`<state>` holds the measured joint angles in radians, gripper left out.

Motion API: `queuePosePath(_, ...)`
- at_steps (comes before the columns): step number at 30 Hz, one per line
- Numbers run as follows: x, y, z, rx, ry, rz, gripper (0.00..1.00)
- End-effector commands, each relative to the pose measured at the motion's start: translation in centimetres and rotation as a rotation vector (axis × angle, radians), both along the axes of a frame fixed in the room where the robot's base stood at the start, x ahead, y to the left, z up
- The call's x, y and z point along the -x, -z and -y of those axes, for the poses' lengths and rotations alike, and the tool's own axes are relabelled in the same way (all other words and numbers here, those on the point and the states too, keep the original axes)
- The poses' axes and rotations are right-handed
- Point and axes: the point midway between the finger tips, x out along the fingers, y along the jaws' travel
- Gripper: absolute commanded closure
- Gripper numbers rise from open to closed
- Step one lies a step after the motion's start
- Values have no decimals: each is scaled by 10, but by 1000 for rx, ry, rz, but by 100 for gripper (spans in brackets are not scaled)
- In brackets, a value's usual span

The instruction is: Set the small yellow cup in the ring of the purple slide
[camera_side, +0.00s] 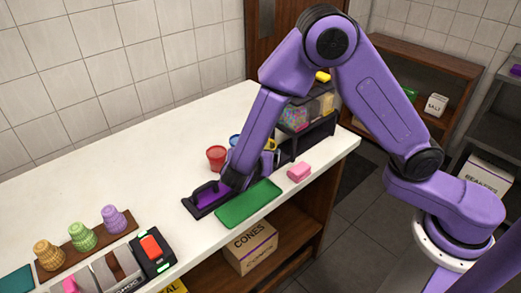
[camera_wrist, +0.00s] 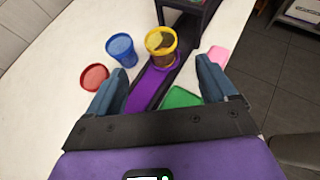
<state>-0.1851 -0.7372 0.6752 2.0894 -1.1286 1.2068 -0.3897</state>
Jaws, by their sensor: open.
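The yellow cup (camera_wrist: 160,40) stands upright at the far end of the purple slide (camera_wrist: 151,82) in the wrist view, below the dark dispenser stand. Purple shows around its lower part, so it appears to sit in the slide's ring. Its inside looks dark brown. In the side view the yellow cup (camera_side: 271,144) is partly hidden behind my arm, and the near end of the slide (camera_side: 208,195) shows left of it. My gripper (camera_wrist: 162,70) is open and empty, its fingers apart on either side of the slide, short of the cup.
A blue cup (camera_wrist: 121,48) and a red cup (camera_wrist: 94,77) stand left of the slide. A green tray (camera_side: 248,204) and a pink block (camera_side: 299,172) lie on the right. Cone stacks (camera_side: 82,236) stand at the front left. The counter's left back (camera_side: 110,165) is clear.

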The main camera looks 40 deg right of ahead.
Motion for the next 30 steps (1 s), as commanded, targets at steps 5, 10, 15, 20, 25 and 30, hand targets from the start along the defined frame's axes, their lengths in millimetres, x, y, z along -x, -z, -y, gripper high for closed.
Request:
queuePosePath(5,4,-4,-6,-2,0,-1,15)
queuePosePath(10,6,-6,-3,-17,13,2,15)
queuePosePath(15,27,-19,16,-150,119,18,15)
queuePosePath(20,68,-34,41,-365,288,31,15)
queuePosePath(25,118,-46,63,-593,474,27,15)
queuePosePath(30,173,-57,79,-816,664,1,15)
